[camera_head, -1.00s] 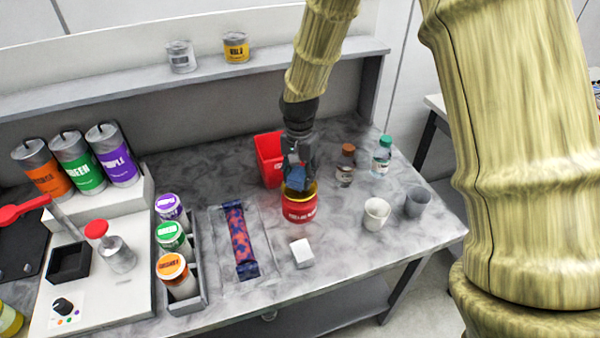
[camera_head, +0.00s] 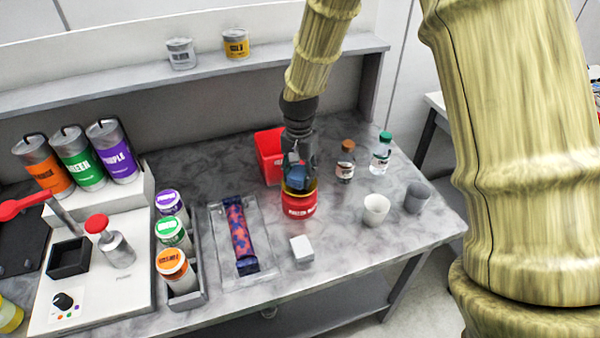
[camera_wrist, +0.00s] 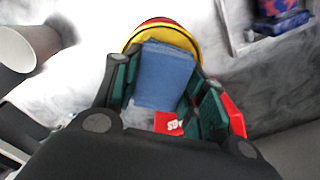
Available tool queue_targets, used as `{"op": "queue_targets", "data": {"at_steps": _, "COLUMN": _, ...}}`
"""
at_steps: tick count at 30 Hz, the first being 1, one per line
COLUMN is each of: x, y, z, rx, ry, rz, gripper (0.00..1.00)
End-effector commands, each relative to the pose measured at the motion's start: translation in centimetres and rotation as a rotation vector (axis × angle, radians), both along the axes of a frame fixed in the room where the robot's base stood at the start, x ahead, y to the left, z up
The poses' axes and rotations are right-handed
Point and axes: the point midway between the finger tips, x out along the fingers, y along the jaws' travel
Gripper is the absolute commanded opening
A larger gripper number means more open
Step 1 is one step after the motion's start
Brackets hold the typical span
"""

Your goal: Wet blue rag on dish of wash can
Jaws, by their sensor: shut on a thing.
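My gripper (camera_head: 299,163) is shut on the blue rag (camera_head: 297,178), a folded blue block. In the wrist view the rag (camera_wrist: 163,77) sits between the two green-padded fingers (camera_wrist: 160,92). The wash can (camera_head: 299,203) is red with a yellow top and stands on the table below and around the line of the rag. In the wrist view its yellow rim (camera_wrist: 168,34) shows just beyond the rag. The rag overlaps the can's dish in both views; I cannot tell whether it touches. The dish's inside is mostly hidden.
A red bin (camera_head: 268,153) stands just behind the can. A brown-capped bottle (camera_head: 346,162), a green-capped bottle (camera_head: 381,153), a white cup (camera_head: 375,209) and a grey cup (camera_head: 417,197) stand to the right. A white block (camera_head: 302,249) lies in front. A tray (camera_head: 240,240) is left.

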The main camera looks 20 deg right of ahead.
Motion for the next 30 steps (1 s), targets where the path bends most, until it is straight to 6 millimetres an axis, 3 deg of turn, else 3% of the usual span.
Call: {"op": "queue_targets", "data": {"at_steps": 30, "x": -0.01, "y": 0.01, "z": -0.95, "rx": 0.000, "ry": 0.000, "rz": 0.000, "gripper": 0.23}}
